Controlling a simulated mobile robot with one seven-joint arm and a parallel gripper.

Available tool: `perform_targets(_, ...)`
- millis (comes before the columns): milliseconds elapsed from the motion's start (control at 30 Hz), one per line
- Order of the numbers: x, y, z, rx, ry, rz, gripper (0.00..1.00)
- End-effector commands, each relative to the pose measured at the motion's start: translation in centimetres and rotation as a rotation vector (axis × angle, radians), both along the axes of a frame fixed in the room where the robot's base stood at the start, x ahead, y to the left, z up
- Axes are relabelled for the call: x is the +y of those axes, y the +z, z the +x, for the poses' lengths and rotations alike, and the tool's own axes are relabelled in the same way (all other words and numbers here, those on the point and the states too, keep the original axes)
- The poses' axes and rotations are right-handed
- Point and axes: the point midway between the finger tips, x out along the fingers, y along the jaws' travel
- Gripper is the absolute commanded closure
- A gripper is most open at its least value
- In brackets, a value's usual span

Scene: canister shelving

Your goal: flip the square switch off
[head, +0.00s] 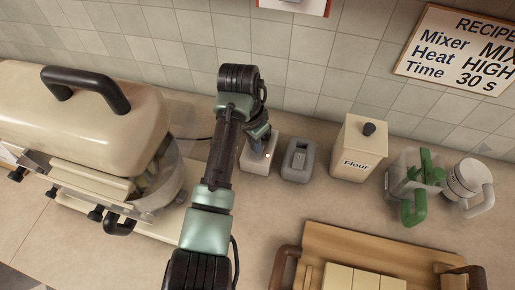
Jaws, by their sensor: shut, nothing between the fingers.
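A pale, square-edged switch box (250,165) sits on the counter near the wall, left of a grey switch box (298,170) with rounded corners. My gripper (259,145) is shut and empty, pointing down over the pale box. It hides much of the box's top, including its lever, so I cannot tell the lever's position or whether the fingers touch it. A small bright spot shows on the right part of the box's top. The grey box has a light lever or plate in a dark recess on top.
A large cream mixer (85,125) stands at the left. A wooden tray (330,238) lies in front. A recipe sign (455,50) hangs on the tiled wall.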

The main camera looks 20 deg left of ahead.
Motion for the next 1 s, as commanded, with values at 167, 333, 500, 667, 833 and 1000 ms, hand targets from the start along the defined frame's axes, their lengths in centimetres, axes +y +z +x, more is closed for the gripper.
perform_targets(167,0.0,0.0,0.0,0.0,0.0,0.0,1.0)
perform_targets(333,0.0,-0.1,0.0,0.0,0.0,0.0,1.0)
perform_targets(500,0.0,-0.3,0.0,0.0,0.0,0.0,1.0)
perform_targets(667,0.0,-0.6,0.0,0.0,0.0,0.0,1.0)
perform_targets(833,0.0,-0.8,0.0,0.0,0.0,0.0,1.0)
perform_targets(1000,0.0,-1.1,0.0,0.0,0.0,0.0,1.0)
